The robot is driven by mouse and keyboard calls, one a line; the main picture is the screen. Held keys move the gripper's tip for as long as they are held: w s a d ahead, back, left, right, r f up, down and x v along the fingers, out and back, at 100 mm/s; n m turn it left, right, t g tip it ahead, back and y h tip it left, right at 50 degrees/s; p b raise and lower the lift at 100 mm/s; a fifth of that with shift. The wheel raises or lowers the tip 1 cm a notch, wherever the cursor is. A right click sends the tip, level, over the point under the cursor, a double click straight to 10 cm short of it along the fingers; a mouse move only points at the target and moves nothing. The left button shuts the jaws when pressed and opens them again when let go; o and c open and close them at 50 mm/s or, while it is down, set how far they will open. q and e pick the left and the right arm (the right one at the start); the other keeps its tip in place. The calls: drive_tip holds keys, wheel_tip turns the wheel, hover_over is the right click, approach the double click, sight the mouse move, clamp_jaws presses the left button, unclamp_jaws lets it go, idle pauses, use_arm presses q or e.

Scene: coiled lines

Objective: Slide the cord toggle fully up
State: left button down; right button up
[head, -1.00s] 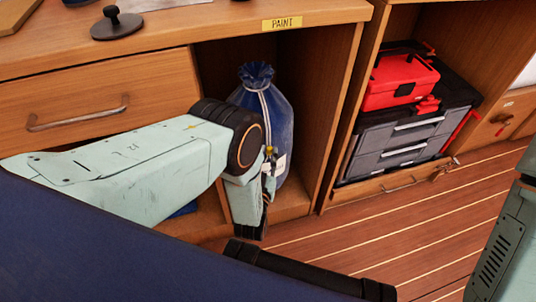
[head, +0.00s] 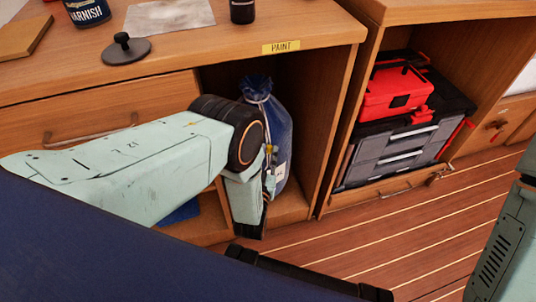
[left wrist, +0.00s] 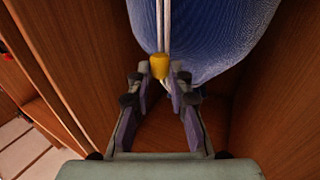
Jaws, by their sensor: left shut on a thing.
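A blue drawstring bag (head: 275,120) stands in the open cupboard compartment. In the left wrist view the bag (left wrist: 215,35) fills the upper part, with a pale cord (left wrist: 163,25) running down its front. The yellow cord toggle (left wrist: 159,66) sits on the cord at the bag's lower edge in that picture. My left gripper (left wrist: 160,78) is shut on the toggle, with a fingertip on each side of it. In the head view the left gripper (head: 269,162) is in front of the bag, and my forearm hides the bag's lower left side. My right gripper is not in view.
The compartment's right wall (head: 325,130) stands close beside the bag. A drawer (head: 110,115) is left of it, and a PAINT label (head: 281,48) marks the top edge. A red toolbox (head: 398,92) sits in the right cupboard. The floor (head: 400,235) in front is clear.

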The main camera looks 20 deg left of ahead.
use_arm(q)
drive_tip(key=shift+r, duration=0.6)
drive_tip(key=shift+f, duration=0.1)
drive_tip(key=c, duration=1.2)
unclamp_jaws()
drive_tip(key=shift+f, duration=0.1)
drive_tip(key=s, duration=0.7)
drive_tip(key=shift+s+d, duration=0.2)
drive_tip(key=shift+d, duration=0.25)
